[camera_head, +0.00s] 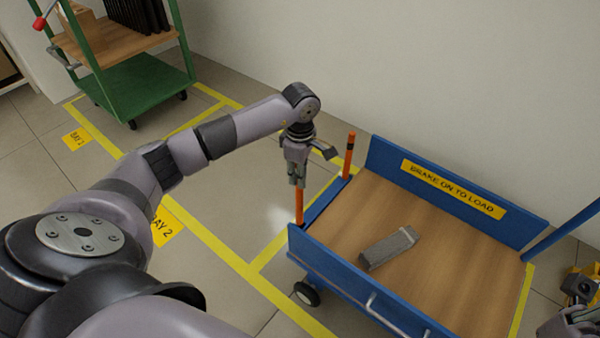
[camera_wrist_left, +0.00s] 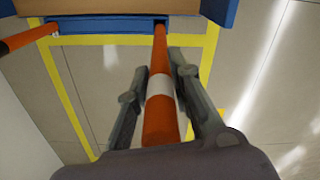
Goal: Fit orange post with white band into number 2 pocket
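The orange post with white band (camera_head: 299,207) stands about upright at the near-left corner of the blue cart (camera_head: 345,275). My left gripper (camera_head: 298,182) is above that corner, fingers pointing down around the post. In the left wrist view the post (camera_wrist_left: 159,60) runs between the two fingers (camera_wrist_left: 160,72), which lie close along both its sides near the white band. Its far end meets the cart's blue end edge at a dark pocket mouth; how deep it sits is hidden. No pocket number is readable. My right gripper (camera_head: 572,322) is partly in view at the lower right.
An orange post with dark bands (camera_head: 349,155) stands at the cart's far-left corner. A grey block (camera_head: 388,248) lies on the wooden deck. A green shelf trolley (camera_head: 145,85) stands at the back left. Yellow lines mark the floor.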

